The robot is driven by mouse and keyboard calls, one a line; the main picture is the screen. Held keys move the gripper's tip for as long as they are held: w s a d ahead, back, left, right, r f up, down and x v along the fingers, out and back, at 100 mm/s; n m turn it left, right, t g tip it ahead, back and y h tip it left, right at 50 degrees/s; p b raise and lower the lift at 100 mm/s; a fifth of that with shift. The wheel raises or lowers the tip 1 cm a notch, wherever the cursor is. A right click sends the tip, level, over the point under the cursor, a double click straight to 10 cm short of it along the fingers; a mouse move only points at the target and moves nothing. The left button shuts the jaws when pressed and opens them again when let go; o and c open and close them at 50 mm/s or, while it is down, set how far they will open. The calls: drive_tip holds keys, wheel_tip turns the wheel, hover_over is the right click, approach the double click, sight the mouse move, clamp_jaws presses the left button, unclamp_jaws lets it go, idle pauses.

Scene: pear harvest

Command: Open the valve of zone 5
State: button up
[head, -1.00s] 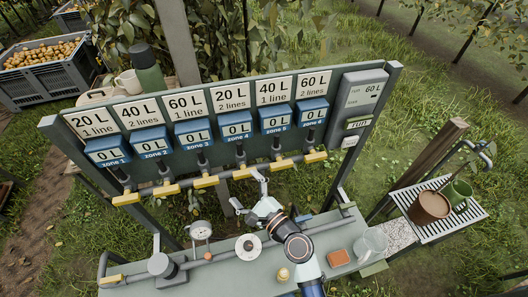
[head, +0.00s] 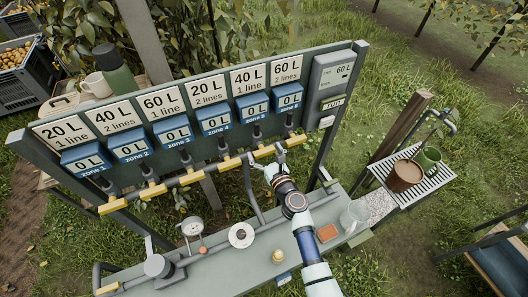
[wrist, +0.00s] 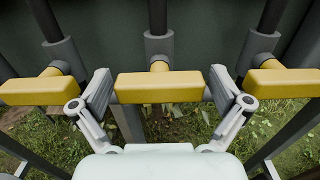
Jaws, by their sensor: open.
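The zone 5 valve has a yellow bar handle (head: 264,152) under the blue zone 5 counter (head: 254,106), which reads 0 L. My gripper (head: 268,161) is at this handle. In the wrist view the yellow handle (wrist: 160,88) lies crosswise to its pipe, between the spread fingers of my gripper (wrist: 161,94). One finger is by each end of the bar, and no grip on it shows. I cannot tell whether the fingertips touch the bar.
Similar yellow handles of zone 4 (head: 229,164) and zone 6 (head: 294,141) stand close on either side, near the fingers. Below is a grey bench (head: 215,262) with a gauge (head: 191,227) and a glass jug (head: 355,215). A run panel (head: 331,88) is at the board's right.

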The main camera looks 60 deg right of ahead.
drive_tip(key=c, duration=1)
drive_tip(key=shift+o, duration=0.2)
drive_tip(key=shift+n, duration=0.3)
drive_tip(key=n+b, duration=0.1)
drive_tip(key=n, duration=0.2)
drive_tip(key=shift+w+a+n, duration=0.1)
drive_tip(key=shift+a+n, duration=0.05)
drive_tip(key=shift+n, duration=0.25)
drive_tip(key=n+b, duration=0.2)
drive_tip(key=n, duration=0.2)
drive_tip(key=shift+f, duration=0.15)
drive_tip(key=n+b, duration=0.2)
drive_tip(key=n, duration=0.3)
drive_tip(key=shift+w+a+f+n, duration=0.1)
drive_tip(key=shift+n, duration=0.3)
drive_tip(key=shift+n+b, duration=0.65)
drive_tip(key=shift+n, duration=1.35)
